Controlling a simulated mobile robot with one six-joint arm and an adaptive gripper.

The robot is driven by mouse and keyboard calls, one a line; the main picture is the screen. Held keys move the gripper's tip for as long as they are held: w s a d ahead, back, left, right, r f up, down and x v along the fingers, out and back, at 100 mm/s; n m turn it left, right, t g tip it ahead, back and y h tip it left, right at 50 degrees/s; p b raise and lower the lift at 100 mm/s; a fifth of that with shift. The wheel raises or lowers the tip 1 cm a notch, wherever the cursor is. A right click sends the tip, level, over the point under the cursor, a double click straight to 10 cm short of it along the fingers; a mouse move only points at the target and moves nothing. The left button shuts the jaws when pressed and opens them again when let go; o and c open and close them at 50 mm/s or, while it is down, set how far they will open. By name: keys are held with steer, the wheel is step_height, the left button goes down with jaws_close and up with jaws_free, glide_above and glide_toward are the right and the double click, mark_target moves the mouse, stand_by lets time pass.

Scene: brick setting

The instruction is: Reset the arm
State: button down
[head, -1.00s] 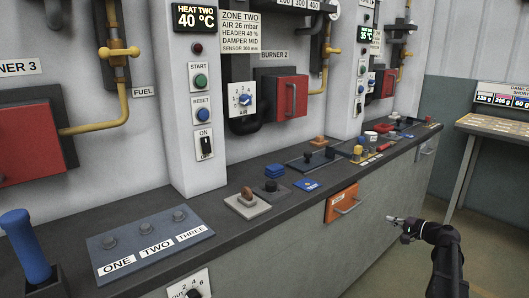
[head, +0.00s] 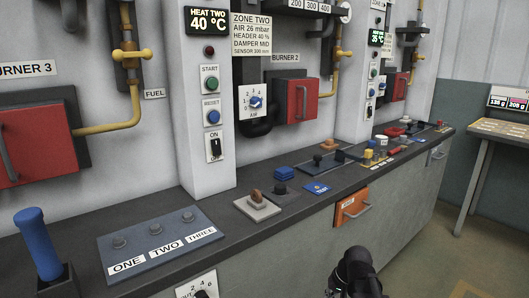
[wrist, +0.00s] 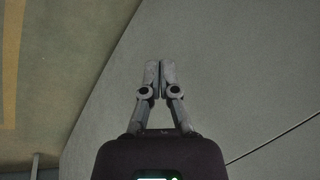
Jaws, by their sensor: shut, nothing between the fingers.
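My gripper (wrist: 160,78) is shut and empty in the wrist view, its two grey fingers together in front of the grey cabinet face. In the head view the dark end of my arm (head: 355,272) shows at the bottom, right of centre, in front of the counter. The fingers cannot be made out there. The orange drawer front (head: 351,207) with its handle is just above my arm in the picture, with a gap between them.
The dark counter (head: 240,238) carries a panel labelled one, two, three (head: 160,243), a blue lever (head: 38,243) and several small controls. A side table (head: 505,130) stands at the far right. Open floor (head: 430,250) lies right of my arm.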

steer(key=s+a+f+n+g+h, duration=0.1)
steer(key=s+a+n+g+h, duration=0.2)
steer(key=s, duration=0.5)
step_height(320, 180, up, 30)
steer(key=m+t+h+p, duration=0.1)
steer(key=p, duration=2.9)
steer(key=shift+w+d+r+p, duration=0.2)
steer(key=shift+w+r+p, duration=0.05)
steer(key=shift+w+p, duration=0.05)
